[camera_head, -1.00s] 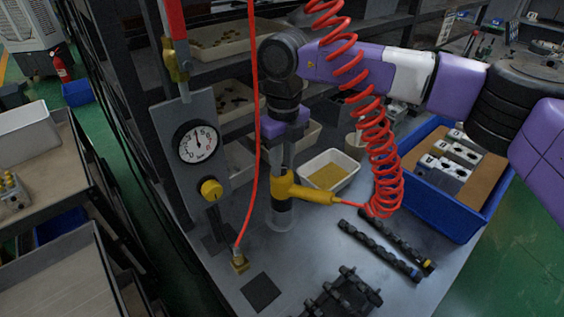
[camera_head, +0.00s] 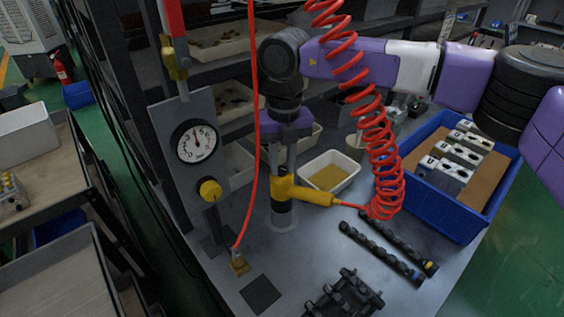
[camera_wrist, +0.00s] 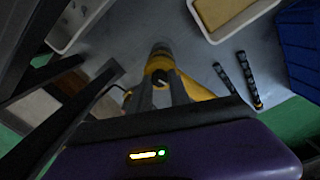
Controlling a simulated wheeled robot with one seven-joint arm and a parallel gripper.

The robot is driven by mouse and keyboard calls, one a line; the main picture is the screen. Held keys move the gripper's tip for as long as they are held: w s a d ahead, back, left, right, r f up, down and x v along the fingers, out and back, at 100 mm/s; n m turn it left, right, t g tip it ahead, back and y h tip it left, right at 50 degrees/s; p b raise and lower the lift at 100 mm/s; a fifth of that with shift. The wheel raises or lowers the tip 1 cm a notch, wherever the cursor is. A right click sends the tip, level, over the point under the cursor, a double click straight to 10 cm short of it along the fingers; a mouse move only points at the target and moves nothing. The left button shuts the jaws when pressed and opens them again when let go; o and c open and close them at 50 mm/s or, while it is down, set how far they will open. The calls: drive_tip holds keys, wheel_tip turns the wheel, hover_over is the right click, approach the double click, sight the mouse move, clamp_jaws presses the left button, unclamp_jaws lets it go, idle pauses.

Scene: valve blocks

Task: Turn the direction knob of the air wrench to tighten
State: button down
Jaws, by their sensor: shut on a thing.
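In the wrist view the wrench (camera_wrist: 198,91) lies below my gripper. The dark direction knob (camera_wrist: 161,82), with a pale mark, shows on its end between my two fingers. My gripper (camera_head: 282,168) points straight down on the wrench's top in the head view. In the wrist view my gripper (camera_wrist: 161,88) is shut on the knob. In the head view the fingers hide the knob; I cannot tell its exact setting.
A coiled red hose (camera_head: 378,150) hangs right of the wrench. A tray (camera_head: 330,187) lies behind, a blue crate (camera_head: 440,220) with valve blocks at right, black rails (camera_head: 385,250) in front.

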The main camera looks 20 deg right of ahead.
sight(283, 169)
drive_tip(key=c, duration=1.2)
unclamp_jaws()
drive_tip(key=shift+r, duration=0.15)
wheel_tip(283, 169, up, 8)
drive_tip(key=shift+d+f+b, duration=0.1)
drive_tip(key=shift+f+b, duration=0.1)
drive_tip(key=shift+b, duration=0.2)
